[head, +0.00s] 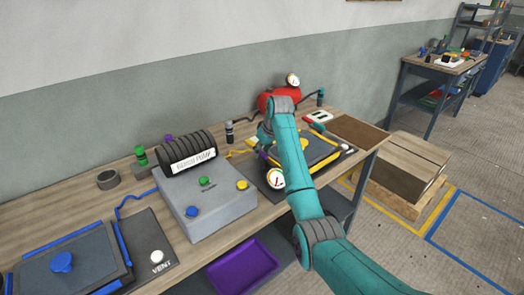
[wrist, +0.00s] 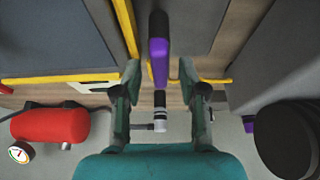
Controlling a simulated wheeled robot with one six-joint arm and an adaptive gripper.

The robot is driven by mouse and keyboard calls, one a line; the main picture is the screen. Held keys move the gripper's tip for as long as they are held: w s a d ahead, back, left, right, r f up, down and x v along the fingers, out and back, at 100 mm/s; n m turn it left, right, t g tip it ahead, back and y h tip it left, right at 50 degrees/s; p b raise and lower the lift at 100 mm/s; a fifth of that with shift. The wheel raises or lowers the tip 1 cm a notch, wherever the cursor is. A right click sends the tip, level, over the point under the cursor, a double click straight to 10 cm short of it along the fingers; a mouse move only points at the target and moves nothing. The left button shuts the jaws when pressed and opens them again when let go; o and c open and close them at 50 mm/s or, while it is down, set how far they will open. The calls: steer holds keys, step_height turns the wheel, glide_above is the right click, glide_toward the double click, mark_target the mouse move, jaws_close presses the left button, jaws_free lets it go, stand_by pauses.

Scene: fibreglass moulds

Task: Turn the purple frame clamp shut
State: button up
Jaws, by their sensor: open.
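The purple frame clamp (wrist: 159,62) shows in the wrist view as an upright purple bar with a dark end, beside the yellow mould frame (wrist: 125,22). My gripper (wrist: 160,78) is open, with one finger on each side of the purple bar and visible gaps between. In the head view my gripper (head: 265,133) is at the left side of the yellow-edged mould (head: 318,155) on the bench. The clamp is mostly hidden there behind my arm, with a small purple bit (head: 263,155) showing.
A grey pump box (head: 212,212) with a black ribbed motor (head: 187,152) stands left of my gripper. A red tank (head: 266,101) with a gauge is behind. A dial gauge (head: 276,179) sits close to my arm. A blue-edged mould (head: 70,268) lies far left.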

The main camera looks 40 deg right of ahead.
steer(key=shift+c, duration=0.3)
jaws_close()
steer(key=m+h, duration=0.1)
steer(key=m, duration=0.2)
steer(key=shift+m, duration=0.4)
steer(key=m+g+h, duration=0.1)
steer(key=m+h, duration=0.1)
steer(key=m, duration=0.2)
steer(key=shift+m, duration=0.3)
steer(key=m, duration=0.2)
steer(key=m+g+h, duration=0.1)
steer(key=m, duration=0.1)
steer(key=shift+g, duration=0.3)
steer(key=shift+s+d+m+g+h, duration=0.15)
steer(key=shift+m+g, duration=0.2)
steer(key=shift+m, duration=0.75)
steer(key=shift+a+m+g+h, duration=0.15)
steer(key=shift+m+g, duration=0.2)
steer(key=shift+m, duration=0.75)
steer(key=shift+d, duration=0.1)
